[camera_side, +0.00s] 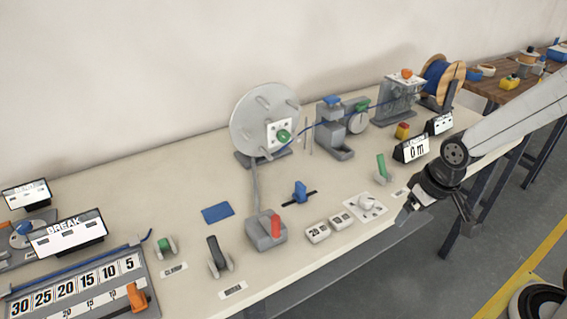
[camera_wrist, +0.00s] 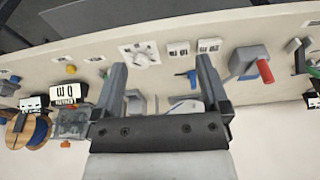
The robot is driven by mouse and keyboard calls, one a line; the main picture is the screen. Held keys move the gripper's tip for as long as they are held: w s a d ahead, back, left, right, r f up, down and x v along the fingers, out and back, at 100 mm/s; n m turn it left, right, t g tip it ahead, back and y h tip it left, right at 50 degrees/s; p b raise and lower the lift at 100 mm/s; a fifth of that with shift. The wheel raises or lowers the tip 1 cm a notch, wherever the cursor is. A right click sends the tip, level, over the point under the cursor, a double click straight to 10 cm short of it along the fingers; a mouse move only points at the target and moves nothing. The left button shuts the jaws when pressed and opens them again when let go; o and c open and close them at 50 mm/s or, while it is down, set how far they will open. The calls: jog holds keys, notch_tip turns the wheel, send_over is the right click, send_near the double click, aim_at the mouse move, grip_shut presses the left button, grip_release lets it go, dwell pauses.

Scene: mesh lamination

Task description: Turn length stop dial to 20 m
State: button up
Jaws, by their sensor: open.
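The length stop dial (camera_side: 366,205) is a white knob on a white square plate with small markings, near the front edge of the bench. Its setting is too small to read. It also shows in the wrist view (camera_wrist: 140,54), between my fingers in the picture and closer to the left one. My gripper (camera_side: 434,214) is open and empty, to the right of the dial in the side view and apart from it. Both fingers show in the wrist view (camera_wrist: 162,64). A display (camera_side: 413,149) reads 0 m.
Two white numbered blocks (camera_side: 330,226) stand left of the dial. A green lever (camera_side: 381,168) rises behind it. A grey box with a red lever (camera_side: 267,231), a blue-handled slider (camera_side: 300,193) and a reel disc (camera_side: 266,122) stand farther left and back.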

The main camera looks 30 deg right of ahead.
jog(key=w+d+f+m+y, duration=0.3)
jog(key=w+m, duration=0.5)
jog(key=m, duration=1.9)
send_near(368, 198)
jog(key=f, duration=0.2)
jog(key=shift+a+r+t, duration=0.2)
jog(key=shift+t, duration=0.1)
jog(key=shift+x, duration=3.9)
jog(key=c, duration=1.3)
